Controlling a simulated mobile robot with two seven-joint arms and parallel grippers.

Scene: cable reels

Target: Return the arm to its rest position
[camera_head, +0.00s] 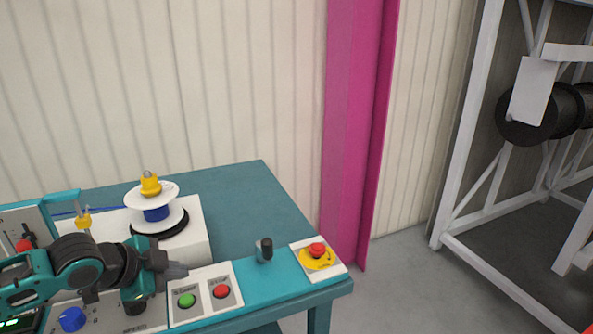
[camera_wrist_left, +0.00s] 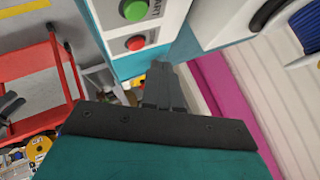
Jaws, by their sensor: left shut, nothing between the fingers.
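My left gripper (camera_head: 176,270) is shut and empty. It is at the lower left of the head view, above the control panel, just left of the button plates. In the left wrist view its closed fingers (camera_wrist_left: 162,88) point towards the panel's edge. The green button (camera_head: 187,300) and red button (camera_head: 221,291) sit on white plates; they also show in the left wrist view, green (camera_wrist_left: 134,10) and red (camera_wrist_left: 136,43). My right gripper is not in view.
A teal table (camera_head: 245,190) carries a white block with a cable reel (camera_head: 155,212) behind my gripper. A red emergency stop (camera_head: 317,250) and a dark knob (camera_head: 265,249) are to the right. A pink column (camera_head: 350,130) and white rack (camera_head: 460,150) stand beyond. A red cart (camera_wrist_left: 40,85) shows in the wrist view.

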